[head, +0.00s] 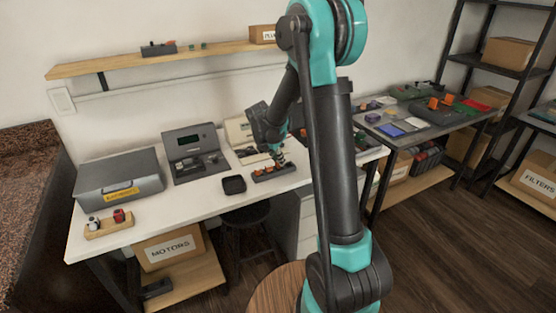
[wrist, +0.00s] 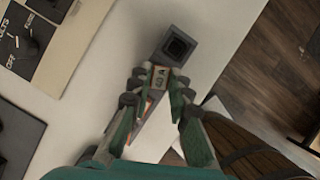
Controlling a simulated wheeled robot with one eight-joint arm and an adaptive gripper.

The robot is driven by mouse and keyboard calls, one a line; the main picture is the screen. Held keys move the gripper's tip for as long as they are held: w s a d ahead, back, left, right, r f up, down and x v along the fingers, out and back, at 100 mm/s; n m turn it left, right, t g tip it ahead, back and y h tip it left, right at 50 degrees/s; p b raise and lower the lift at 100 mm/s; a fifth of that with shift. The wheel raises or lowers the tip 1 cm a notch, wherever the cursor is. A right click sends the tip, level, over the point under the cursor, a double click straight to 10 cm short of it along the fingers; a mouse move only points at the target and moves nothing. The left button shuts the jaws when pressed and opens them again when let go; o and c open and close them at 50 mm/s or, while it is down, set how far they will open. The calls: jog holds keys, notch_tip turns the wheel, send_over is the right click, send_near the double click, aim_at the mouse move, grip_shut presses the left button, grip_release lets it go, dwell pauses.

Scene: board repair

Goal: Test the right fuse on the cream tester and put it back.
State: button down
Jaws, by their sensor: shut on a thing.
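The cream tester (head: 238,130) stands at the back of the white bench, left of my gripper; its lettered panel shows at the upper left of the wrist view (wrist: 75,50). A dark fuse block (head: 272,174) with orange pieces lies in front of it. My gripper (head: 280,158) is low over the block's right part. In the wrist view the fingers (wrist: 158,84) are shut on a small tan-topped fuse (wrist: 159,76). I cannot tell whether the fuse is clear of the block.
A black tray (head: 233,185) sits left of the block, near the bench's front. A grey tester (head: 181,139) with a screen and a grey case (head: 118,175) stand further left. A second table (head: 425,108) with parts is at the right.

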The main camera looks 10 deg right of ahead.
jog(key=shift+f, duration=0.45)
dwell(0.7)
jog(key=c, duration=1.3)
grip_release()
jog(key=shift+c, duration=0.2)
jog(key=shift+o, duration=0.3)
jog(key=shift+o, duration=1.1)
jog(key=shift+r, duration=0.35)
jog(key=shift+r, duration=0.35)
jog(key=shift+r, duration=0.9)
